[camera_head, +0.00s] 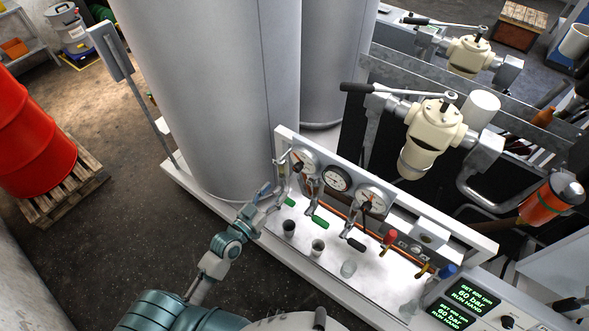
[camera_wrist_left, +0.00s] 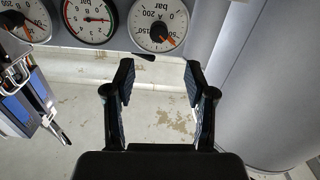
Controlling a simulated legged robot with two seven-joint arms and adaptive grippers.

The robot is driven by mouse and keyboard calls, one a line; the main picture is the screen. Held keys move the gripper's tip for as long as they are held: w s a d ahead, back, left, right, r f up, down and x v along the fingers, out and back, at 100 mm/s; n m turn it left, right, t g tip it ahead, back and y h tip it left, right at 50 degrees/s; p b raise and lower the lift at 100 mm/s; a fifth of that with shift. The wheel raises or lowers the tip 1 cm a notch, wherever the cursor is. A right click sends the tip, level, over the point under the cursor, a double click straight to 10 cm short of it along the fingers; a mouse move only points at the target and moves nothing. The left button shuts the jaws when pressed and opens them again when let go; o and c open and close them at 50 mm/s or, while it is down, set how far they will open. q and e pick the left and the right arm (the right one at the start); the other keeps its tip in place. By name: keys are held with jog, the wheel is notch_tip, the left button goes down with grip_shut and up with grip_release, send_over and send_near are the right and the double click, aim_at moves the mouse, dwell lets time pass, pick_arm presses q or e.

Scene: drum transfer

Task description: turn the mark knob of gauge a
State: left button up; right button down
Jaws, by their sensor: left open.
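Three round white-faced gauges sit on the upright panel in the head view: a left one (camera_head: 305,161), a middle one (camera_head: 337,178) and a right one (camera_head: 373,198). I cannot read which is gauge a. The wrist view is upside down and shows the gauge nearest the grey cylinder (camera_wrist_left: 160,22) at top, with an orange needle. My right gripper is out of view.
Valve levers with green handles (camera_head: 318,222) and a black handle (camera_head: 355,244) project below the gauges. Small cups (camera_head: 318,247) stand on the white bench (camera_head: 300,250). A large grey cylinder (camera_head: 215,90) rises close left. A blue and metal part (camera_wrist_left: 25,100) shows in the wrist view.

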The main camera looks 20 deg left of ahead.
aim_at(295, 170)
pick_arm(q)
jog(key=p+x, duration=0.1)
jog(key=x, duration=1)
jog(key=shift+w+d, duration=0.15)
jog(key=shift+w, duration=0.1)
grip_shut()
